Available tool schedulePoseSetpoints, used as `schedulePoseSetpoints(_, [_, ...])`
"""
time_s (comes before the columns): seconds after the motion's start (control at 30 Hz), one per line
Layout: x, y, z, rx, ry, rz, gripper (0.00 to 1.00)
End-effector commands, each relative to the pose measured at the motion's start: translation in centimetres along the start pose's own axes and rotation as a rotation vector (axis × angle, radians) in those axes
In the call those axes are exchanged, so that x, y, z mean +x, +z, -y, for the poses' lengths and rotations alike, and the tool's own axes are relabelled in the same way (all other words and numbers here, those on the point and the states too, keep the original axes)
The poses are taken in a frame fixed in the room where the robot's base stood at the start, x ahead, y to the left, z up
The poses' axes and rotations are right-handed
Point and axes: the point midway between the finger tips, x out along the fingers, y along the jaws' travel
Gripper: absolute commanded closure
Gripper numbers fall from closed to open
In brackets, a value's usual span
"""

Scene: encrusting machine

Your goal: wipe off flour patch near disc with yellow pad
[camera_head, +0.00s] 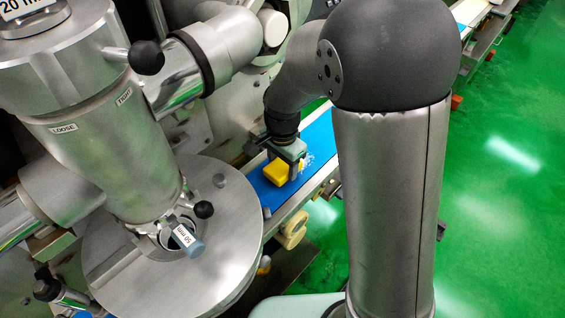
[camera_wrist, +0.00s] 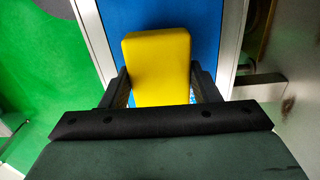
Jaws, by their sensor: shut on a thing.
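My gripper (camera_head: 285,166) is shut on the yellow pad (camera_head: 277,171) over the blue belt (camera_head: 268,195). In the wrist view the yellow pad (camera_wrist: 157,58) sits between the two dark fingers of my gripper (camera_wrist: 160,88), above the blue belt (camera_wrist: 208,22). I cannot tell whether the pad touches the belt. A white flour patch (camera_head: 308,158) shows on the belt just right of my gripper in the head view. The large metal disc (camera_head: 228,232) lies to the left of the pad. Part of the belt is hidden behind my gripper and arm.
A metal machine column (camera_head: 110,160) with a black-knobbed lever (camera_head: 146,57) stands at the left, over the disc. Metal rails edge the belt. Green floor (camera_head: 500,200) is open at the right.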

Motion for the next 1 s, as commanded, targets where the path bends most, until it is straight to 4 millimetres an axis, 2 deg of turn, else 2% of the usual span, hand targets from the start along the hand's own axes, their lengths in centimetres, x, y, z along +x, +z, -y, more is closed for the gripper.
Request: schedulePoseSetpoints(1.0, [2.0, 0.0, 0.0, 0.000, 0.000, 0.000, 0.63])
